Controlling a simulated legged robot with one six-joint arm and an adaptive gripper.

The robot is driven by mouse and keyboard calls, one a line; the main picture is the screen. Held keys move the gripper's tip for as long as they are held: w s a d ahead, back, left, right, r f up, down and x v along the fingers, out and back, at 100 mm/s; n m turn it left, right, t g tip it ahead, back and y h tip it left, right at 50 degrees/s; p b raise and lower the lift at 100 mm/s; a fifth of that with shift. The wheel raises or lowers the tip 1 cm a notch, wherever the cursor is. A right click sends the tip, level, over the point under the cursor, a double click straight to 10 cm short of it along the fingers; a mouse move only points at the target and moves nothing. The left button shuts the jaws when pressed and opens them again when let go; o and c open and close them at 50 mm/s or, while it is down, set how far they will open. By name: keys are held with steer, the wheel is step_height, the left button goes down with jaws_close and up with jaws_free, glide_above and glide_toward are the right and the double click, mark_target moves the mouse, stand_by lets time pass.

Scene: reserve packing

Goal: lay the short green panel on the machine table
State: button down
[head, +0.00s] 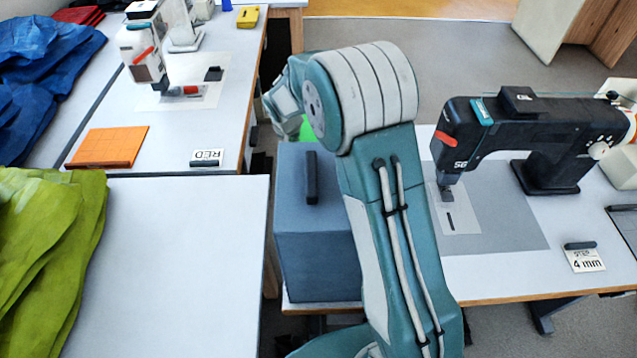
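A small patch of bright green (306,130) shows beside my arm, just above the blue-grey box. Most of it is hidden, so I cannot tell whether it is the short green panel. The machine table (490,273) is white and stands at the right, with a black sewing machine (545,135) on it. My arm crosses in front of the table's left part. The end of my arm is bent away behind its big joint, left of the machine. My gripper's fingers are hidden there, and I cannot see what they hold.
A blue-grey box (318,255) with a dark handle stands at the table's left end. A "4 mm" card (583,260) lies at its front right. On the left tables are green cloth (40,255), blue cloth (40,70), an orange panel (108,147) and a "RED" card (207,158).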

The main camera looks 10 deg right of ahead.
steer(key=f, duration=0.5)
steer(key=shift+d, duration=0.4)
steer(key=shift+a+f, duration=0.15)
steer(key=shift+f, duration=1.65)
steer(key=shift+f, duration=0.1)
steer(key=c, duration=0.6)
jaws_free()
steer(key=shift+c, duration=0.2)
steer(key=v, duration=1.2)
